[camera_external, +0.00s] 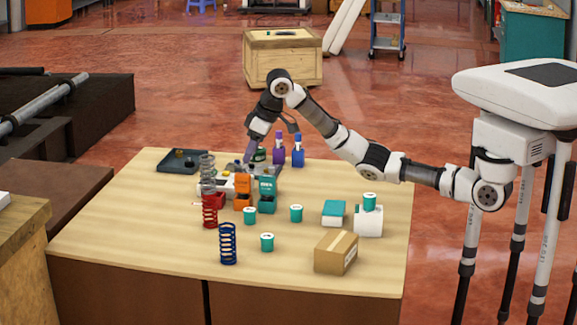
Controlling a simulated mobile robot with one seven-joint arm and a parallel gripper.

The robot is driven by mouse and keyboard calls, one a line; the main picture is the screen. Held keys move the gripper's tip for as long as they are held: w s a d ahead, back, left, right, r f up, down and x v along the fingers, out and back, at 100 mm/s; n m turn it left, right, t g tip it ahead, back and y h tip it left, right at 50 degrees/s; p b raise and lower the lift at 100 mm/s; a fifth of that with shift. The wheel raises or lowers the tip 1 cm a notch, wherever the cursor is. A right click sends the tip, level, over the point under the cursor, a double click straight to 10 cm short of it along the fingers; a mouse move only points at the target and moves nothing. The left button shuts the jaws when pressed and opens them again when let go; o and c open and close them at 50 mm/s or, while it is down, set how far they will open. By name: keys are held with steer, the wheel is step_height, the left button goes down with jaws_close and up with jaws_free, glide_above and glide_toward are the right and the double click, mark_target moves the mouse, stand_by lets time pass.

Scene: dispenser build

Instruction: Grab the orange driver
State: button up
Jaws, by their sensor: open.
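An orange upright piece (243,182) stands near the middle of the table, above a small orange block. It is the clearest orange thing here, but I cannot tell whether it is the driver. My gripper (247,158) points down just behind and above it, near the white and grey parts. The jaws are small in this view and hold nothing that I can see. A teal upright piece (267,186) stands to the right of the orange one. What lies behind these two pieces is partly hidden.
Purple and blue bottles (298,151) stand behind. Several teal cups, a cardboard box (336,252) and a dark tray (184,161) are also on the table (130,240). Its left front is clear.

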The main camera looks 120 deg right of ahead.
mark_target(243, 174)
steer(key=x, duration=0.4)
steer(key=shift+w+d+f+p, duration=0.1)
steer(key=shift+f+p, duration=0.05)
steer(key=shift+p, duration=0.15)
steer(key=shift+s+p+x, duration=0.15)
steer(key=shift+p+x, duration=0.35)
steer(key=shift+x, duration=0.95)
steer(key=shift+s+p+x, duration=0.2)
steer(key=shift+p+x, duration=0.25)
steer(key=shift+x, duration=1)
steer(key=shift+f, duration=0.1)
jaws_close()
